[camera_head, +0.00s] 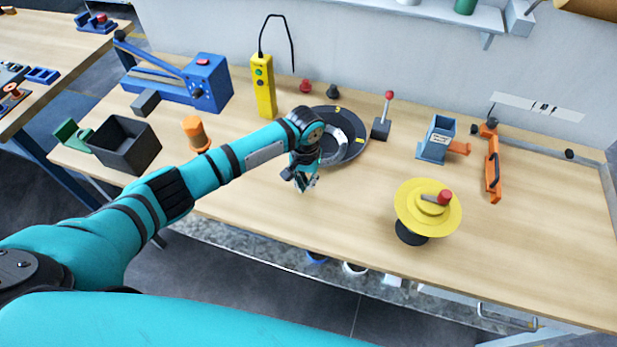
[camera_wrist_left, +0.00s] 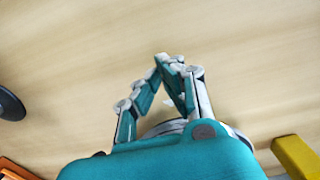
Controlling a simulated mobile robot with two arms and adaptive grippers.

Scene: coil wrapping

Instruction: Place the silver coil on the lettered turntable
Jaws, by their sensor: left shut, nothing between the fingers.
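The black round turntable (camera_head: 357,155) lies flat near the back middle of the table, with yellow marks on its rim; I cannot read any letters. The silver coil (camera_head: 343,146) shows as a grey ring on the turntable, partly hidden by my left wrist. My left gripper (camera_head: 306,184) is shut and empty, pointing down in front of the turntable, apart from the coil. Its closed fingers also show in the left wrist view (camera_wrist_left: 172,62), over bare wood. My right gripper is out of view.
A yellow wheel with a red knob (camera_head: 412,213) stands at the front right. A yellow control box (camera_head: 262,86), a red-knobbed lever (camera_head: 381,127) and a blue-grey holder (camera_head: 437,140) stand around the turntable. An orange tool (camera_head: 493,170) is farther right. The front middle is clear.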

